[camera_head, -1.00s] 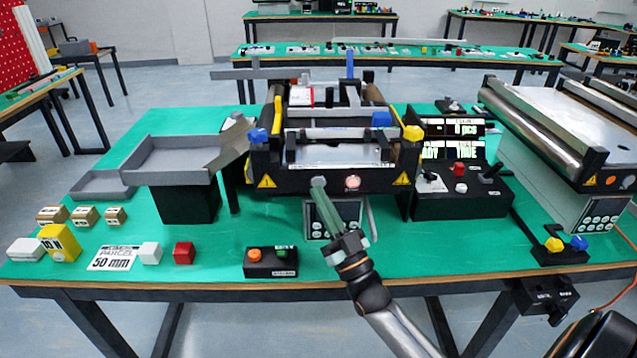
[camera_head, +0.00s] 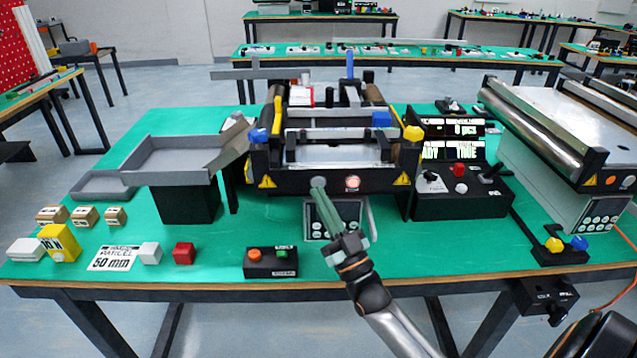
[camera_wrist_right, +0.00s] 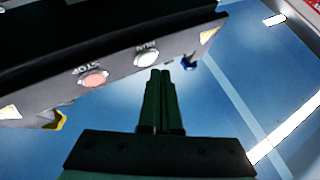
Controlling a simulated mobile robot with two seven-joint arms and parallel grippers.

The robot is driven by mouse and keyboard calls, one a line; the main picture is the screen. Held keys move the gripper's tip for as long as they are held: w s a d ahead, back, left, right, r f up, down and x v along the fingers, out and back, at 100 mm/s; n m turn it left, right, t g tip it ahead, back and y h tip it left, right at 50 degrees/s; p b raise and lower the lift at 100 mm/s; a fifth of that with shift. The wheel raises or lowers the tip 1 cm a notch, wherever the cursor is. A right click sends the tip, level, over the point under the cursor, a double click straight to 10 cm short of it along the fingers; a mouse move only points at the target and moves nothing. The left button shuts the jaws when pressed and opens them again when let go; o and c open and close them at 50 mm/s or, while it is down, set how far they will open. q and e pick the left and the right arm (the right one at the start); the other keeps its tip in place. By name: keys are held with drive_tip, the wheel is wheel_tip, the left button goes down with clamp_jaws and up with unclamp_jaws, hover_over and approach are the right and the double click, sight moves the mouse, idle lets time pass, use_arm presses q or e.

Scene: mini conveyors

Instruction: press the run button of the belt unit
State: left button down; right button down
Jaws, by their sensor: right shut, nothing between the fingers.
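The belt unit (camera_head: 280,178) stands mid-table with a black front panel. In the wrist view the panel bears a pale round button marked RUN (camera_wrist_right: 147,58) and a reddish one marked STOP (camera_wrist_right: 95,77). In the head view the run button (camera_head: 318,182) is the pale one, left of the lit stop button (camera_head: 352,183). My right gripper (camera_head: 319,192) is shut and empty, its dark green fingertips just below and in front of the run button. In the wrist view the fingertips (camera_wrist_right: 161,74) look close to it; I cannot tell whether they touch. My left gripper is not in view.
A keypad (camera_head: 349,212) sits under the panel behind my fingers. A black control box with displays (camera_head: 462,198) stands to the right. A grey chute (camera_head: 170,160) is on the left.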

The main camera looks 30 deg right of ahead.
drive_tip(key=shift+w+d, duration=0.1)
drive_tip(key=shift+w, duration=0.05)
idle(0.4)
drive_tip(key=shift+w+d, duration=0.15)
drive_tip(key=shift+w, duration=0.1)
